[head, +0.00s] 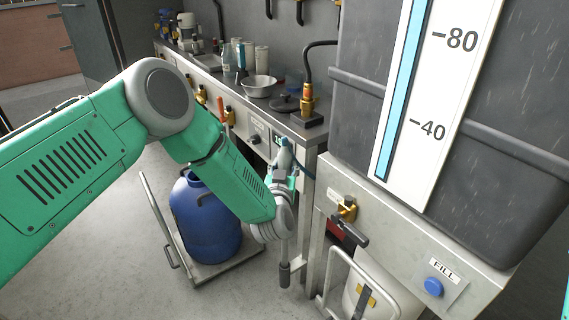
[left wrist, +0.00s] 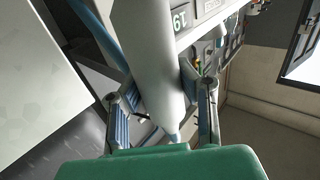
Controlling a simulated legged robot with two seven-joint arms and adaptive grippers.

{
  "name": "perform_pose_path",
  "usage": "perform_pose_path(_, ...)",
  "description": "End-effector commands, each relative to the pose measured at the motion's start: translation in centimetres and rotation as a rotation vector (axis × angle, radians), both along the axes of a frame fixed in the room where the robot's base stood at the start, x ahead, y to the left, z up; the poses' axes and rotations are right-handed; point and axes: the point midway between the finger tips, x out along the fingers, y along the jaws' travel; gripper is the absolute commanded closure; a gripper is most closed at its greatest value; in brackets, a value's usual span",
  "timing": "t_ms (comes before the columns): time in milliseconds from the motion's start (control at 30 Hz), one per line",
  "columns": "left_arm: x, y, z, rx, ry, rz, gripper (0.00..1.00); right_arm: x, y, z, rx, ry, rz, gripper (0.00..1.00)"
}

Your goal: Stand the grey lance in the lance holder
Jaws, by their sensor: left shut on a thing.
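The grey lance (head: 285,250) hangs nearly upright beside the front leg of the bench, its dark lower end (head: 285,273) above the floor. My left gripper (head: 284,172) is shut on its upper part, partly hidden by my own wrist. In the left wrist view the lance (left wrist: 150,60) shows as a thick pale grey cylinder between the two blue-padded fingers of the gripper (left wrist: 160,112). A small pale bracket (head: 299,265) beside the lance's lower end may be the lance holder. I cannot tell whether the lance is inside it or only beside it.
A blue drum (head: 207,222) stands on a flat trolley (head: 215,272) left of the lance. The steel bench (head: 312,131) carries a bowl (head: 259,86) and bottles. A large grey tank (head: 350,110) with a brass tap (head: 346,208) stands close on the right.

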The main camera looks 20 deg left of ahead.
Motion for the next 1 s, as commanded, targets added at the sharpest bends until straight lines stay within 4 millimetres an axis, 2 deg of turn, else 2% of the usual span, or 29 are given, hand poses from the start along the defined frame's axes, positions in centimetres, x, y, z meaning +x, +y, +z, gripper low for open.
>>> perform_pose_path(700,0.0,0.0,-5.9,-0.001,-0.002,0.0,1.0,0.0,0.0,-4.1,0.0,0.0,0.0,1.0)
perform_pose_path(1000,0.1,0.0,-7.3,0.0,-0.003,0.0,1.0,0.0,0.0,-5.0,0.0,0.0,0.0,1.0)
